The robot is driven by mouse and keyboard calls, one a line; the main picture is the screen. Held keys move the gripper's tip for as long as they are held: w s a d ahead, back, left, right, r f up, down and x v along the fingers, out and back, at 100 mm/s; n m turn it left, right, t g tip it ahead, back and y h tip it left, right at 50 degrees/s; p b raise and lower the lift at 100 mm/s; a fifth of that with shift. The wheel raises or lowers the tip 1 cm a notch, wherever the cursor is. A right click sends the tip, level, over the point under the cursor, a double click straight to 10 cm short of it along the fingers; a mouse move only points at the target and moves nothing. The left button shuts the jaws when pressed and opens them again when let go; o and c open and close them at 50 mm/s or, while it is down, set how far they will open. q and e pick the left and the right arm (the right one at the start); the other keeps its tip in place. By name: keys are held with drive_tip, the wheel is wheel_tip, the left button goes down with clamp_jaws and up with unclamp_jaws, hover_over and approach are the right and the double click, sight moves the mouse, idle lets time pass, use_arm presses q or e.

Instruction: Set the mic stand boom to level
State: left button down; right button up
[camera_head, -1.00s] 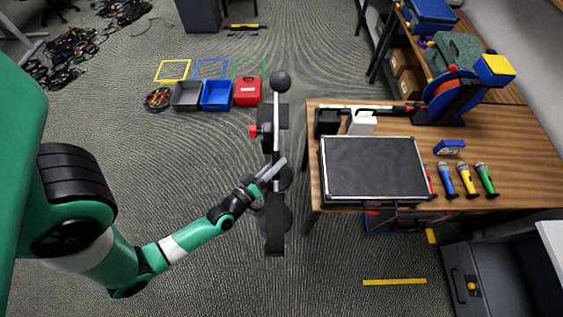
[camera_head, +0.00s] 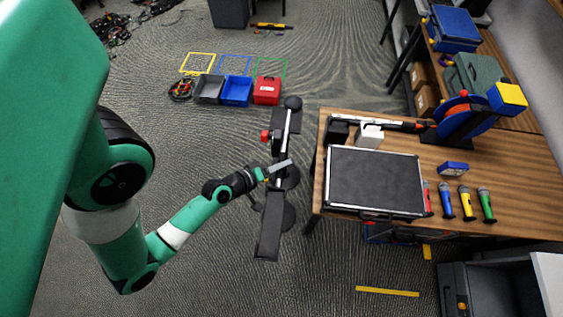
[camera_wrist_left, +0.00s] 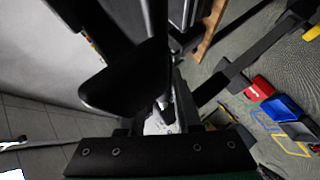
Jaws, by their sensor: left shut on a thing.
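The mic stand (camera_head: 268,240) stands on the floor left of the table, with a dark ball (camera_head: 293,103) at its far end and a wide black slab at its near end. A red knob (camera_head: 265,135) sits on its left side. Seen from above, the boom's tilt is hard to judge. My left gripper (camera_head: 278,171) is shut on the mic stand boom near the middle of its length. In the left wrist view a dark bar (camera_wrist_left: 158,60) runs up from between the fingers. My right gripper does not show.
The wooden table (camera_head: 520,200) stands close on the right, with a black case (camera_head: 375,182) and several microphones (camera_head: 465,200) on it. Grey, blue (camera_head: 236,91) and red (camera_head: 267,91) bins sit on the floor beyond. The floor to the left is mostly clear.

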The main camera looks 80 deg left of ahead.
use_arm(q)
drive_tip(key=shift+r, duration=0.15)
drive_tip(key=c, duration=0.6)
unclamp_jaws()
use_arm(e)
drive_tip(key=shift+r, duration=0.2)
